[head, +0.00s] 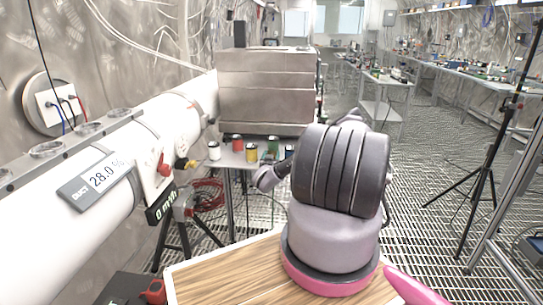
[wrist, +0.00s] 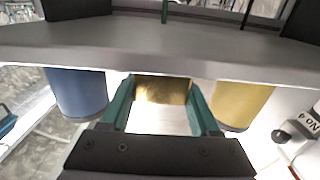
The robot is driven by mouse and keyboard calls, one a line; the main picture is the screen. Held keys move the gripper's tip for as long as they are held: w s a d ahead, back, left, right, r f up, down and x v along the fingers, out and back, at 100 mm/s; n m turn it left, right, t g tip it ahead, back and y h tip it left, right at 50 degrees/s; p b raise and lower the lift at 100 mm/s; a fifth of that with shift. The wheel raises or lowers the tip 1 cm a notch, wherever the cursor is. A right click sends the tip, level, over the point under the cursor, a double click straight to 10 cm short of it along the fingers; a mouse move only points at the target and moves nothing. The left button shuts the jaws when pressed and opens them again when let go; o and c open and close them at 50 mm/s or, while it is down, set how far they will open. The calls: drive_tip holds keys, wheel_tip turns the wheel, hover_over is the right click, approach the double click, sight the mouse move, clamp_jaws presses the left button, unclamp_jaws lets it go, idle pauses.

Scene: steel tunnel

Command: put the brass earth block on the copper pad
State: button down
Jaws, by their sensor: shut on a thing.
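The brass earth block (wrist: 162,90) is a shiny gold piece between the green fingers of my gripper (wrist: 162,96) in the wrist view. The fingers are shut on it, one on each side. It lies close to the edge of a grey surface (wrist: 290,72), partly overlapping it in the picture; I cannot tell whether they touch. In the head view my arm hides most of the gripper area, and the block cannot be made out. I cannot pick out the copper pad in either view.
A blue cylinder (wrist: 78,92) and a yellow cylinder (wrist: 243,103) flank the gripper closely. In the head view, white (head: 214,151) and yellow (head: 252,153) pots stand on a small table. A white duct (head: 70,200) runs along the left; a tripod (head: 487,160) stands right.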

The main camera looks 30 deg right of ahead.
drive_tip(key=shift+c, duration=0.6)
unclamp_jaws()
